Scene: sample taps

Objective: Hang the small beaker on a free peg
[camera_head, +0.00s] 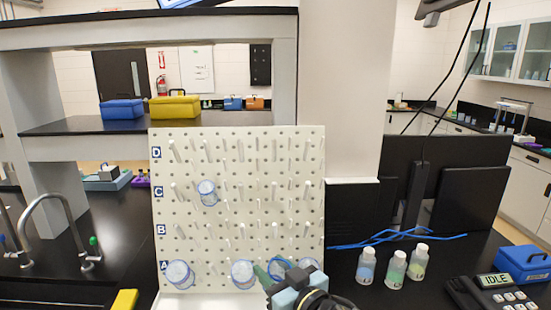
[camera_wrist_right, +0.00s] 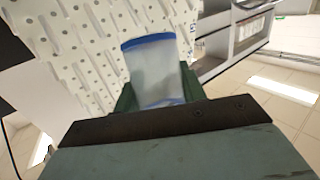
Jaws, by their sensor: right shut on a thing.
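My right gripper (camera_head: 272,274) is low in front of the pegboard (camera_head: 240,170), near row A at the right. It is shut on a clear small beaker with blue rims, which shows upright between the green fingers in the right wrist view (camera_wrist_right: 157,72). In the head view the held beaker (camera_head: 279,264) is partly hidden by the gripper. Another small clear beaker (camera_head: 207,190) hangs on the board at row C. My left gripper is out of view.
Many pegs in rows B, C and D are bare. Several capped bottles (camera_head: 394,270), blue cables (camera_head: 395,238) and a phone-like device (camera_head: 493,292) are to the right. A sink tap (camera_head: 62,205) stands at the left. Blue (camera_head: 122,109) and yellow (camera_head: 175,107) boxes sit on the shelf.

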